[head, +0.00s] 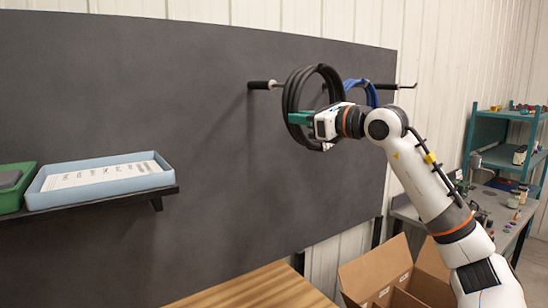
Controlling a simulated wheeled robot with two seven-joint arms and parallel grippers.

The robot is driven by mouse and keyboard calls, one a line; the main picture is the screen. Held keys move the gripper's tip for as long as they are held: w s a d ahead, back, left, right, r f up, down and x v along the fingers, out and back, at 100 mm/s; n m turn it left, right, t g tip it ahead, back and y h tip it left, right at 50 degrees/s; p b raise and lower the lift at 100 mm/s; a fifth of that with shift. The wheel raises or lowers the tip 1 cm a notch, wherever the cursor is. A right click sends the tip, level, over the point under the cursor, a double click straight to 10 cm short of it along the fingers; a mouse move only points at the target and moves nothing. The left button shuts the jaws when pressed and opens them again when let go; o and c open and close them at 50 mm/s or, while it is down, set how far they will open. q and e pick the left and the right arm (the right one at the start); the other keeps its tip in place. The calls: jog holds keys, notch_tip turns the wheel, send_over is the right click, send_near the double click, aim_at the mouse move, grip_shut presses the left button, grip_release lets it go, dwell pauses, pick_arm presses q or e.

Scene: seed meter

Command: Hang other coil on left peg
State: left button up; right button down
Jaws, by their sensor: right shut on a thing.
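A black coil (288,98) hangs in the grip of my right gripper (300,118), whose green fingers are shut on its lower left side. The left peg (262,85) sticks out from the dark board, and its tip end meets the coil's upper left edge in the picture. I cannot tell whether the coil is around the peg or only in front of it. A blue coil (373,95) is behind and to the right, at the right peg (404,86), partly hidden by the black coil and my arm. My left gripper is not in view.
The dark board (180,110) fills the left and middle. A shelf (110,203) holds a blue tray (100,180) with a paper and a green bin (14,190). Below are a wooden top (255,290) and an open cardboard box (380,272). A bench with a teal rack (505,130) stands at right.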

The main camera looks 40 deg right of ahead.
jog(key=shift+d+r, duration=0.3)
jog(key=shift+r, duration=0.6)
jog(key=shift+w+d+p, duration=0.1)
jog(key=shift+w+p, duration=0.2)
jog(key=shift+p, duration=0.2)
jog(key=w+p, duration=0.1)
jog(key=w, duration=0.1)
jog(key=w+p, duration=0.3)
jog(key=w, duration=0.1)
jog(key=shift+d+f, duration=0.25)
jog(key=shift+f, duration=0.1)
jog(key=w+f+p, duration=0.3)
jog(key=w+p, duration=0.2)
jog(key=w, duration=0.3)
jog(key=shift+w+d, duration=0.15)
jog(key=shift+d, duration=0.3)
jog(key=shift+f, duration=0.1)
